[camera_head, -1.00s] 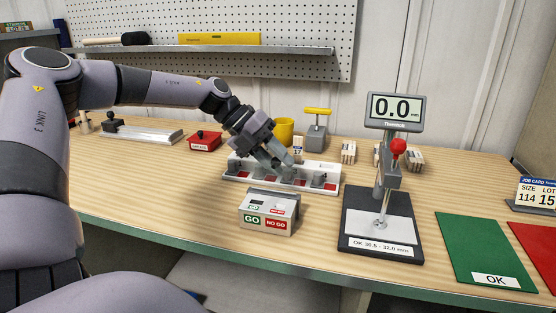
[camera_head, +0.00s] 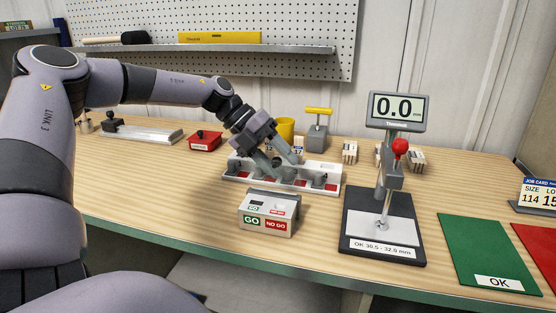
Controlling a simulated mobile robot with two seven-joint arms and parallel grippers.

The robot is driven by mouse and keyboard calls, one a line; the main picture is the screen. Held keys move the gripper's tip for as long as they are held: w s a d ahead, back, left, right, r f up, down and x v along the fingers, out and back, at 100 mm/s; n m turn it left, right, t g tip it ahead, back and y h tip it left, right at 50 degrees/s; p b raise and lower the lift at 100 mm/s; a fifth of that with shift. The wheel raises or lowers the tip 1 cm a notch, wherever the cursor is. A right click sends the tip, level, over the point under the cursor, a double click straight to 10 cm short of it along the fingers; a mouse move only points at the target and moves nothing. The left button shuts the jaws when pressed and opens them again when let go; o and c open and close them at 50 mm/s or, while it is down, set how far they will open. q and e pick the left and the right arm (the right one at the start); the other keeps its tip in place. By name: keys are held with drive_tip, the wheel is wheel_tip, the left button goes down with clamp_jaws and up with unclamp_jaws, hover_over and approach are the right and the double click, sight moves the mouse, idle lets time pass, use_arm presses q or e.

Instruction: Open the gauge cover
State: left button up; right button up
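A small grey gauge box (camera_head: 267,213) stands near the table's front edge. Its front reads GO in green and NO GO in red, and its top has two small labelled windows. I cannot tell which part of it is a separate cover. A dial stand with a 0.0 display (camera_head: 397,108) and a red knob stands to its right. My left gripper (camera_head: 285,166) is behind and above the gauge box, over the white tray (camera_head: 236,179). Its fingers look spread, with nothing visible between them. My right gripper is out of view.
The white tray has several red-floored compartments. A yellow cup (camera_head: 285,127) and a yellow-handled grey block (camera_head: 316,137) stand behind it. A red box (camera_head: 204,141) is left. A green OK mat (camera_head: 484,250) lies right. The table left of the gauge box is clear.

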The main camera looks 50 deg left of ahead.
use_arm(q)
drive_tip(key=shift+s+a+r, duration=0.1)
drive_tip(key=shift+a+r, duration=0.1)
drive_tip(key=v, duration=0.6)
drive_tip(key=shift+s+a+r, duration=0.15)
drive_tip(key=shift+r, duration=0.05)
idle(0.4)
